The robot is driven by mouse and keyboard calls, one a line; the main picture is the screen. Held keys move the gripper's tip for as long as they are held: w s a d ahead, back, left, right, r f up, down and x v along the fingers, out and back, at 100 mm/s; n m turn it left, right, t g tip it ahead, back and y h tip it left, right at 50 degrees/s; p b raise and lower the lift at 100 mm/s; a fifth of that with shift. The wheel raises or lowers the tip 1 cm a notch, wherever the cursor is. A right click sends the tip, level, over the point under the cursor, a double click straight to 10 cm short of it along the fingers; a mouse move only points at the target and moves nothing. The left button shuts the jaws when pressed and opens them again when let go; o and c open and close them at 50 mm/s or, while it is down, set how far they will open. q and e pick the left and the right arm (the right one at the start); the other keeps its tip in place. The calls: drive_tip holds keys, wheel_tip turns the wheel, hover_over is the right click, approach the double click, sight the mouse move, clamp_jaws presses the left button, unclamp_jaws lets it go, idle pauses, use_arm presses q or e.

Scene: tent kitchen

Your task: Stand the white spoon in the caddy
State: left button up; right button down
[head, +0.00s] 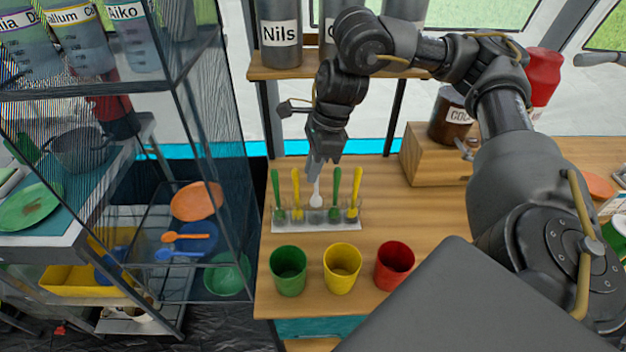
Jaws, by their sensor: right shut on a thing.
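The white spoon (316,197) is upright, its wider part low, just under my right gripper (316,170). My right gripper is shut on the spoon's upper part from above. The clear caddy (318,228) stands on the wooden counter right below. It holds two green spoons and two yellow spoons, a pair on each side of the white one. The white spoon lines up with the middle of the caddy; I cannot tell whether its lower end is inside a compartment. My left gripper is not in view.
A green cup (289,270), a yellow cup (342,268) and a red cup (393,265) stand in front of the caddy. A wooden box (432,158) with a dark jar is behind right. A shelf rack with dishes stands left. The counter right of the caddy is clear.

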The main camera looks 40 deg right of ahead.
sight(314, 201)
wheel_tip(314, 201, down, 4)
drive_tip(key=shift+s+a+r+b, duration=0.1)
drive_tip(key=shift+s+r+b, duration=0.05)
drive_tip(key=shift+b, duration=0.3)
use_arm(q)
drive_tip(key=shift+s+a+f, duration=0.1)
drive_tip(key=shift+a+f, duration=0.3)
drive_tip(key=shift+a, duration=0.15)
use_arm(e)
drive_tip(key=shift+s, duration=0.1)
drive_tip(key=shift+f, duration=0.2)
drive_tip(key=c, duration=1.4)
unclamp_jaws()
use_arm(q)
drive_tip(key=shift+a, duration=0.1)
